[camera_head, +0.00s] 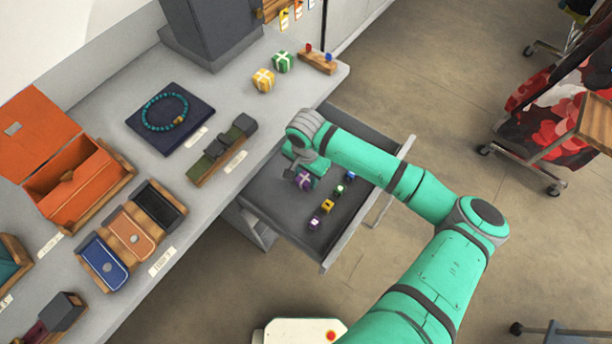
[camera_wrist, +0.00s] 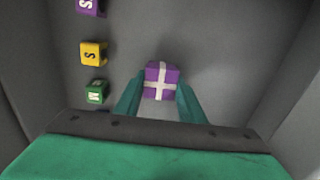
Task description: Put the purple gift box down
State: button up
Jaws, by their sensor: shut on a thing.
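The purple gift box (camera_head: 305,181) with a pale ribbon cross is at the open drawer (camera_head: 277,215) below the counter. In the wrist view the purple gift box (camera_wrist: 161,82) sits between the two green fingertips. My gripper (camera_wrist: 160,100) is shut on it, one finger on each side. In the head view my gripper (camera_head: 303,172) reaches down into the drawer and partly covers the box. I cannot tell whether the box touches the drawer floor.
Several small lettered cubes, among them a yellow cube (camera_head: 327,206) and a purple cube (camera_head: 314,223), stand in a row in the drawer. A yellow gift box (camera_head: 263,80) and a green gift box (camera_head: 283,62) stand on the counter (camera_head: 222,103). Drawer walls surround my gripper.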

aim_at(306, 177)
jog(key=o, duration=1)
jog(key=shift+f, duration=0.1)
jog(key=shift+o, duration=0.2)
notch_tip(306, 177, up, 12)
jog(key=shift+r, duration=0.2)
